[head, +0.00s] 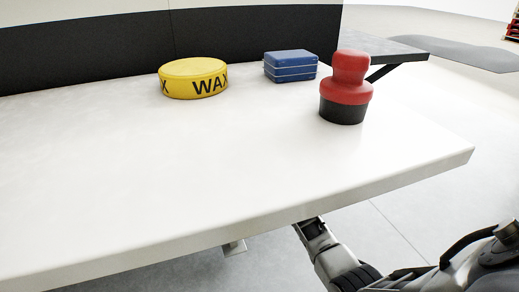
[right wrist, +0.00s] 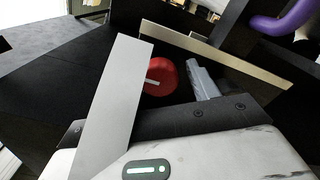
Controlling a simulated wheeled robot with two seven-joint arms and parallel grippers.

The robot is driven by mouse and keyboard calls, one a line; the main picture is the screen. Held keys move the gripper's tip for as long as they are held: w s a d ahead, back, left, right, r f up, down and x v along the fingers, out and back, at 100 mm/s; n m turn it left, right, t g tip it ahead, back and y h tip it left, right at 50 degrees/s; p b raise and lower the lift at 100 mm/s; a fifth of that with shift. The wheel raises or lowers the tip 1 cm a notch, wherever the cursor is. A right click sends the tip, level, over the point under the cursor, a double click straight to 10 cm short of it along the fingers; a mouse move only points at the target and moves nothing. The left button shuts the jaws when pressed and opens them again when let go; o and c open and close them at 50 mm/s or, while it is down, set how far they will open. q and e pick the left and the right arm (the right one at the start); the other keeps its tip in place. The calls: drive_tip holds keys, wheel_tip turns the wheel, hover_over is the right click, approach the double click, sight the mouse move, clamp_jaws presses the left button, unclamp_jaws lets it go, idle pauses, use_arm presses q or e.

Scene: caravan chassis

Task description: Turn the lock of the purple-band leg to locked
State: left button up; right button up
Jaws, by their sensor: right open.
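In the right wrist view a round red knob (right wrist: 161,77) with a short white line shows against dark structure; it looks like the leg lock. Its left side is partly hidden by a pale grey bar. A curved purple piece (right wrist: 285,21), likely the band, is at the upper right, partly cut off. My right gripper (right wrist: 177,80) is open, with one grey finger just right of the knob and the other hidden behind the bar. I cannot tell whether the finger touches the knob. In the head view my right arm reaches under the white tabletop, which hides the gripper's end.
The pale grey bar (right wrist: 116,105) crosses close in front of the wrist camera. A tan-edged dark beam (right wrist: 220,55) runs behind the knob. On the white tabletop (head: 180,190) stand a yellow wax tin (head: 193,79), a blue block (head: 290,66) and a red-and-black knobbed tool (head: 347,88).

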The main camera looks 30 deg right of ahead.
use_arm(q)
drive_tip(key=f+g+p, duration=0.1)
drive_tip(key=a+f+y+p, duration=0.1)
drive_tip(key=p, duration=0.1)
drive_tip(key=f+g+p, duration=0.1)
drive_tip(key=shift+s+a+g+p, duration=0.15)
drive_tip(key=shift+a+g+p, duration=0.15)
drive_tip(key=shift+p, duration=0.1)
use_arm(e)
drive_tip(key=v, duration=1.6)
use_arm(q)
drive_tip(key=shift+d, duration=0.1)
use_arm(e)
drive_tip(key=shift+d, duration=0.1)
